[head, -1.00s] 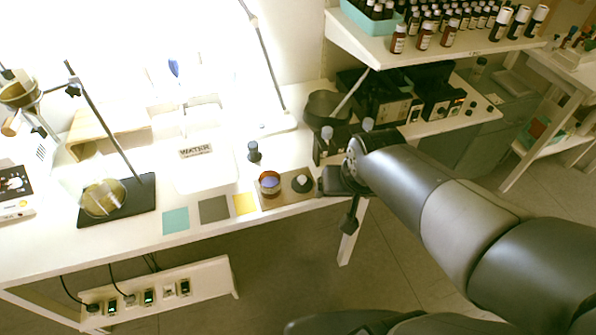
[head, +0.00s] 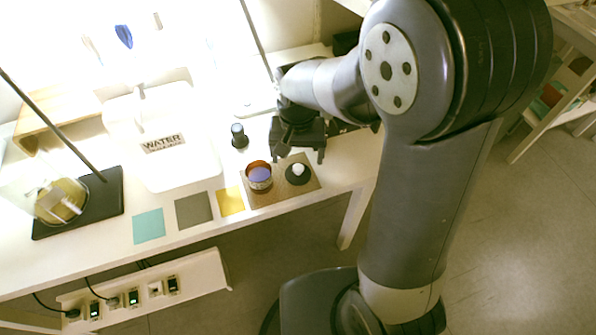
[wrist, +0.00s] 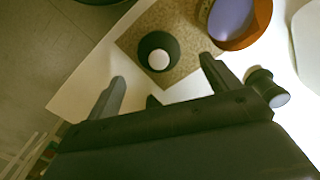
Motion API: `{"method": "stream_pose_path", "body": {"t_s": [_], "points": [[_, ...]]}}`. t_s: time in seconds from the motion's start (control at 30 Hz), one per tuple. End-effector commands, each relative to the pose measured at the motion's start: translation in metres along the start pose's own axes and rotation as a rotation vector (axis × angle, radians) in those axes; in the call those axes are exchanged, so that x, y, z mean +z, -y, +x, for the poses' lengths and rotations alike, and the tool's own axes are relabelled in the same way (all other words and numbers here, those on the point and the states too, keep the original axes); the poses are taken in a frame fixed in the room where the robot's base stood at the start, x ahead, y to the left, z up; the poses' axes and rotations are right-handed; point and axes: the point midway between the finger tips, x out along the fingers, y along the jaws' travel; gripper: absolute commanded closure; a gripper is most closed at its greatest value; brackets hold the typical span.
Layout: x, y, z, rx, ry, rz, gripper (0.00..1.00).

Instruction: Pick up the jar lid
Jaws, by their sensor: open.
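The jar lid is a round black disc (head: 297,174) with a white knob on top. It lies on a brown board (head: 272,198) at the right front of the bench. The amber jar (head: 259,177) with bluish contents stands just left of it on the same board. My gripper (head: 300,156) is open and empty, pointing down just behind and above the lid. In the wrist view the lid (wrist: 159,56) lies beyond and between my two spread fingers (wrist: 162,76), apart from them. The amber jar (wrist: 240,22) is near the right finger.
A small dark bottle (head: 239,137) stands behind the jar, and shows near my right finger in the wrist view (wrist: 266,86). Coloured squares, including a teal one (head: 149,226), lie left of the board.

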Motion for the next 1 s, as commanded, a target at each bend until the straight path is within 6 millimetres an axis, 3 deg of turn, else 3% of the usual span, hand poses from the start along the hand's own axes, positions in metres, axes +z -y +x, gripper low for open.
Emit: {"method": "stream_pose_path", "body": {"t_s": [0.33,0.67,1.0], "points": [[0.001,-0.002,0.046,0.001,0.003,0.000,0.16],[0.000,-0.002,0.053,0.000,0.000,0.000,0.16],[0.000,-0.002,0.052,-0.001,-0.001,0.000,0.44]]}}
